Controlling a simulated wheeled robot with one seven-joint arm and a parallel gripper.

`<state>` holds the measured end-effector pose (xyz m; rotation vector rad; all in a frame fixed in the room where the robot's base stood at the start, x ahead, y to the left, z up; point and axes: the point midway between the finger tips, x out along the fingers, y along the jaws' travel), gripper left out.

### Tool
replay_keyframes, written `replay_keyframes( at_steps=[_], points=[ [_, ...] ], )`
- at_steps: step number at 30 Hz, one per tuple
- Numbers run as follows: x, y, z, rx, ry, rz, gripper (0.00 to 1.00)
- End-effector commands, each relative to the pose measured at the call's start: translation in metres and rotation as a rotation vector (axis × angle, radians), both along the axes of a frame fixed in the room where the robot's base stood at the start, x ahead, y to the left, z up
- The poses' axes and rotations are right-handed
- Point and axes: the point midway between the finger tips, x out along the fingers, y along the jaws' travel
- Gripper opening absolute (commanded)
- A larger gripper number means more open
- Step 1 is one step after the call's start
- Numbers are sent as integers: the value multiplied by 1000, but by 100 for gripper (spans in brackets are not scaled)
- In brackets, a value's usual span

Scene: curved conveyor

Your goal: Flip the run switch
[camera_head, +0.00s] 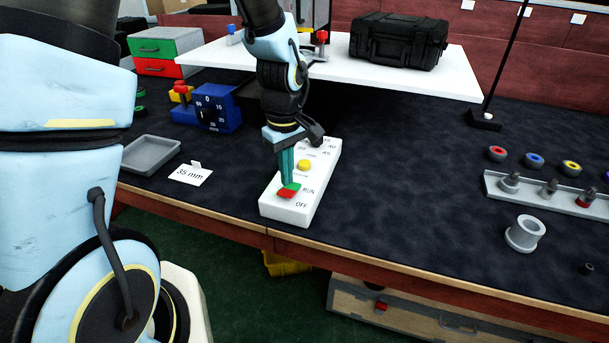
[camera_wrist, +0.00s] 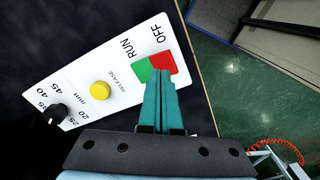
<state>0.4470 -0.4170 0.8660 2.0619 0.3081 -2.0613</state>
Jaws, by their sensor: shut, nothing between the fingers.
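The run switch (camera_head: 287,191) is a rocker, half green and half red, near the front end of a white control box (camera_head: 290,210). RUN and OFF are printed beside it. In the wrist view the switch (camera_wrist: 161,62) shows its green half by RUN and its red half by OFF. My gripper (camera_head: 288,184) points down with its teal fingers shut and empty. Its fingertips are right at the switch, near where green and red meet. I cannot tell whether they touch it. The fingers hide part of the switch. A yellow RELEASE button (camera_wrist: 100,90) and a black dial (camera_wrist: 55,115) sit farther along the box.
A grey tray (camera_head: 150,155) and a "35 mm" card (camera_head: 191,174) lie to the left, with a blue dial box (camera_head: 212,108) behind. A white raised shelf (camera_head: 440,82) stands behind my arm. A grey ring (camera_head: 525,233) and a peg rack (camera_head: 540,197) are at right.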

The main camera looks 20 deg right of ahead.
Motion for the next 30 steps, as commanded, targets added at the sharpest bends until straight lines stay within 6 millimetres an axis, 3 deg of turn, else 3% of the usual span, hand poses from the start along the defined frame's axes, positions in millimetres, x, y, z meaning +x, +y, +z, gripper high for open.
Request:
replay_keyframes(
  at_steps=[30],
  points=[
    [0,0,-15,0,0,0,0]
  ],
)
